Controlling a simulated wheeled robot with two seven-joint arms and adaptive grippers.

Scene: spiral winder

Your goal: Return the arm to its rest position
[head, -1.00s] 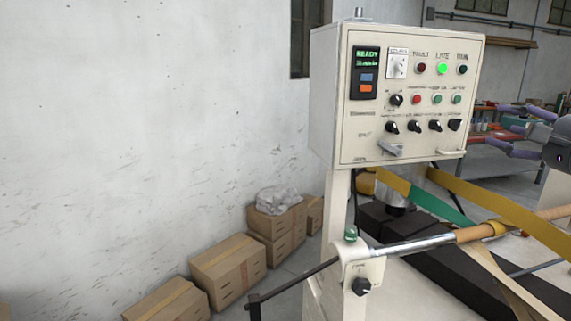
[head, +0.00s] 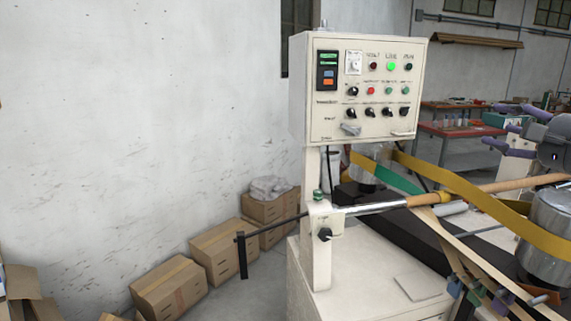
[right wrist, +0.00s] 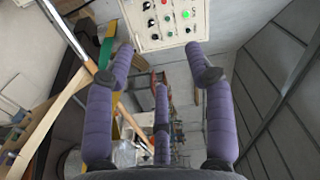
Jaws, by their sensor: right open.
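My right gripper (head: 505,127) shows at the right edge of the head view, with purple padded fingers pointing left and spread apart. In the right wrist view its fingers (right wrist: 160,75) are open with nothing between them. The cream control panel (head: 362,92) stands left of the gripper in the head view, with clear space between them. Its green lamp is lit. The panel also shows beyond the fingertips in the right wrist view (right wrist: 165,22). My left gripper is not in view.
The spiral winder's roller bar (head: 380,207), yellow belt (head: 480,215) and metal drum (head: 548,232) lie below my right gripper. Cardboard boxes (head: 168,285) line the wall at left. A red workbench (head: 455,135) stands behind. The floor left of the winder is partly free.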

